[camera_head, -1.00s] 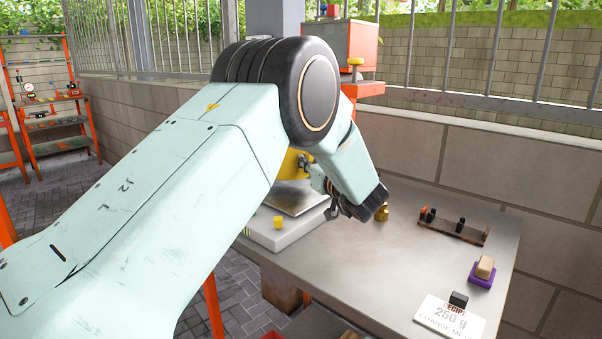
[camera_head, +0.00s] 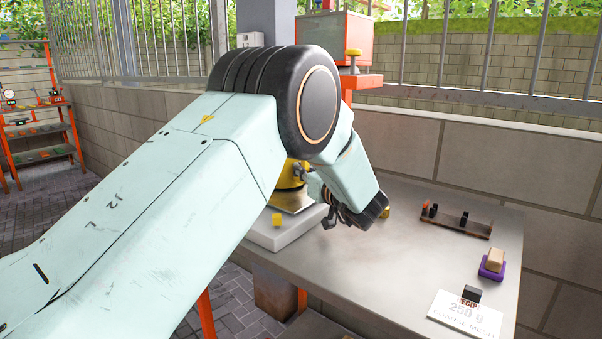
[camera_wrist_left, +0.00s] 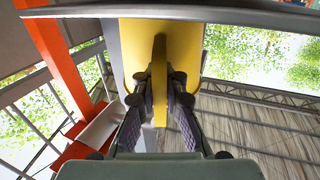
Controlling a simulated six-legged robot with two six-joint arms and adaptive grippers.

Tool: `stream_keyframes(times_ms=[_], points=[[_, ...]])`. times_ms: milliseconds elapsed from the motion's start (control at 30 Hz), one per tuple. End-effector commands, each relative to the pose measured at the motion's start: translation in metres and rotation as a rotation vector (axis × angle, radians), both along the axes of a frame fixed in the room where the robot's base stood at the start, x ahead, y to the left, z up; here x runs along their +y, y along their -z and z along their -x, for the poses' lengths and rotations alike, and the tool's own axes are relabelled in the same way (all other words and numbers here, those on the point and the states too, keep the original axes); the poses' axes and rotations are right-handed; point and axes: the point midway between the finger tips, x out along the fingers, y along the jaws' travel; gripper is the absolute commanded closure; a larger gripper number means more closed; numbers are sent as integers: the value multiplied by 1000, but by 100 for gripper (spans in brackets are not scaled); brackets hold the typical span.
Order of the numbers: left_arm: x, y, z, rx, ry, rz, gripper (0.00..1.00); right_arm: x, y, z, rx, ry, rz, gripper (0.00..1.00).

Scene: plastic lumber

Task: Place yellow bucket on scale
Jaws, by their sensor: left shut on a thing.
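The yellow bucket (camera_head: 288,183) is mostly hidden behind my left arm in the head view. Its lower part shows over the metal plate of the scale (camera_head: 265,238), a low white box on the table. I cannot tell whether the bucket touches the plate. My left gripper (camera_head: 304,172) is at the bucket's right side, partly hidden by its own wrist. In the left wrist view, its two fingers (camera_wrist_left: 160,82) are closed on a yellow upright strip, the handle of the bucket (camera_wrist_left: 190,50). My right gripper is not in view.
A brass weight (camera_head: 386,212) stands right of my wrist. A rack (camera_head: 455,222), a tan block on a purple base (camera_head: 493,262) and a white sign (camera_head: 464,312) are farther right. The table's middle is clear.

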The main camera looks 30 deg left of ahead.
Motion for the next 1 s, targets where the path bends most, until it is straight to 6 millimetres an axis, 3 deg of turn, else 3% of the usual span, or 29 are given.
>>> stream_keyframes(times_ms=[1000], points=[[1,-1,-1,-1,0,-4,8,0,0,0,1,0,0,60]])
